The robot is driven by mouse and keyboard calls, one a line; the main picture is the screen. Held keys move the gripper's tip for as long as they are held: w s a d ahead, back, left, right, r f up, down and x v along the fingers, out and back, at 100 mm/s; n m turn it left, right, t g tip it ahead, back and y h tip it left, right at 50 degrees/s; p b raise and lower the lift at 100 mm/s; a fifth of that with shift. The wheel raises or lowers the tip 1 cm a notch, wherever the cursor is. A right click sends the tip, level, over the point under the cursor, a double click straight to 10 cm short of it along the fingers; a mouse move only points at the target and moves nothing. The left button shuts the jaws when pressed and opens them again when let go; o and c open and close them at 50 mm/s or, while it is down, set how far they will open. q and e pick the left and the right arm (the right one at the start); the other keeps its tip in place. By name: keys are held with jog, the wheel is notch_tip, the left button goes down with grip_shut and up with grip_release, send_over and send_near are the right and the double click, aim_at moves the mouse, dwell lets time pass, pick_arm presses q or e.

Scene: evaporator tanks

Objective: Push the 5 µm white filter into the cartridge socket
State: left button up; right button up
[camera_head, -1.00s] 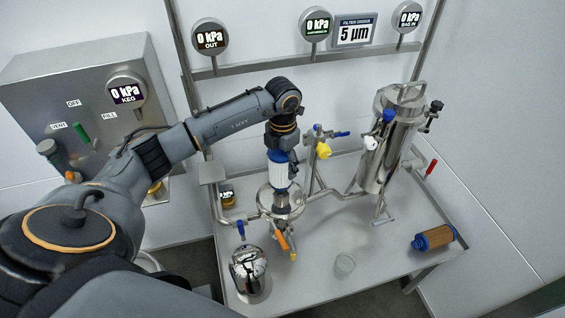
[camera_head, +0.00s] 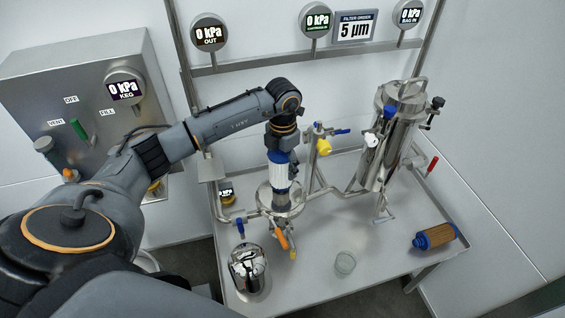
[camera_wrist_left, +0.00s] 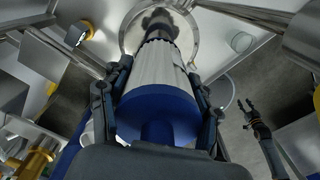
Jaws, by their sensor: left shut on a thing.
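The white filter (camera_head: 279,175) with a blue cap stands upright, its lower end at the round steel cartridge socket (camera_head: 291,211). My left gripper (camera_head: 279,157) is shut around its blue upper end. In the left wrist view the fingers flank the blue cap and white body of the filter (camera_wrist_left: 157,68). Its dark lower end lies over the middle of the steel socket ring (camera_wrist_left: 127,38). I cannot tell how deep it sits. My right gripper (camera_wrist_left: 246,106) shows small in the left wrist view, apart from the filter, its fingers spread and empty.
A brown filter with a blue cap (camera_head: 436,238) lies at the table's right. A steel housing cover (camera_head: 249,270) stands front left and a small glass (camera_head: 345,263) near the front. A tall steel tank (camera_head: 391,140) stands behind. The filter order display (camera_head: 355,28) reads 5 µm.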

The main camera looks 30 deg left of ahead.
pick_arm(q)
jog(key=shift+f+b, duration=0.9)
jog(key=shift+f, duration=0.3)
jog(key=o, duration=1.4)
jog(key=shift+r, duration=0.1)
jog(key=shift+r+p, duration=2.45)
jog(key=shift+r, duration=1.05)
jog(key=shift+f, duration=0.1)
